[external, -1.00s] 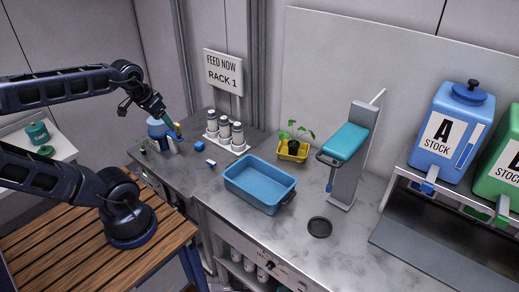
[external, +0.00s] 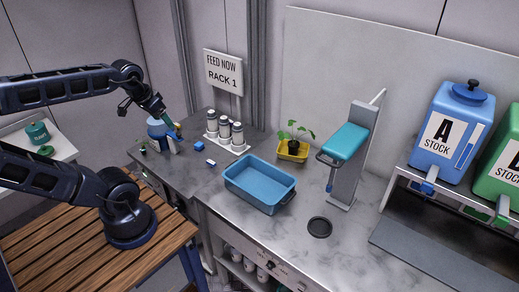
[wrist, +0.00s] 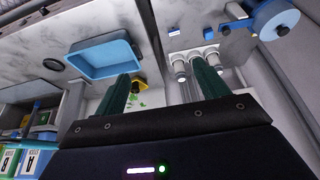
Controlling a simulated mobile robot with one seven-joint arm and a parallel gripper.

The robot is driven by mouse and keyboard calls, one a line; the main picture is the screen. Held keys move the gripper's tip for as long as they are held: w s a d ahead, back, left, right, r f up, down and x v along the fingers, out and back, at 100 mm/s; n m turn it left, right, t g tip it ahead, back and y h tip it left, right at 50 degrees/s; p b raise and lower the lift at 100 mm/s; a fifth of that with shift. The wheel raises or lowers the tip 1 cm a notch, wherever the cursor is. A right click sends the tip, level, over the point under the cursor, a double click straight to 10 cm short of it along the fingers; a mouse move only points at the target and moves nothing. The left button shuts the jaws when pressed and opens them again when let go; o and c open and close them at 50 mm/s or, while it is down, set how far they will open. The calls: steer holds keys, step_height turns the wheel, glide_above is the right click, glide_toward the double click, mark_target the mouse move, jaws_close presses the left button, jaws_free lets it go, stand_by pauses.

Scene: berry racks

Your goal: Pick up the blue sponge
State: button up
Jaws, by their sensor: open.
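A small blue block (external: 199,145), which looks like the blue sponge, lies on the grey counter left of the white bottle rack. In the wrist view a small blue block (wrist: 226,30) shows near the top right, beyond my fingers and apart from them. My gripper (external: 176,132) is at the left end of the counter, above and to the left of the block. Its two green fingers stand apart in the wrist view (wrist: 160,78), with nothing held between them.
A blue round-topped object (external: 157,129) stands close behind my gripper. A small blue-and-white piece (external: 211,163) lies in front of the block. The white rack (external: 238,149) holds several bottles. A blue tub (external: 262,196) and a yellow plant pot (external: 292,156) stand to the right.

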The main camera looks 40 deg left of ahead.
steer(key=shift+c, duration=0.8)
steer(key=n+g+h, duration=0.3)
steer(key=n+g, duration=0.1)
steer(key=n, duration=1.1)
glide_above(199, 144)
steer(key=s+d, duration=0.3)
step_height(199, 144, down, 18)
steer(key=w+a+f+n+h, duration=0.2)
steer(key=a+f+n, duration=0.4)
steer(key=f, duration=0.6)
steer(key=shift+m, duration=0.7)
steer(key=shift+w+a+f+x, duration=0.1)
steer(key=shift+a+x, duration=0.1)
steer(key=shift+x, duration=1.35)
steer(key=shift+w+a+f+x, duration=0.1)
steer(key=shift+a+x, duration=0.15)
steer(key=shift+x, duration=1.3)
steer(key=shift+w+a+f+x, duration=0.1)
steer(key=shift+a+x, duration=0.1)
steer(key=shift+x, duration=1.35)
steer(key=shift+y, duration=0.3)
steer(key=c, duration=1)
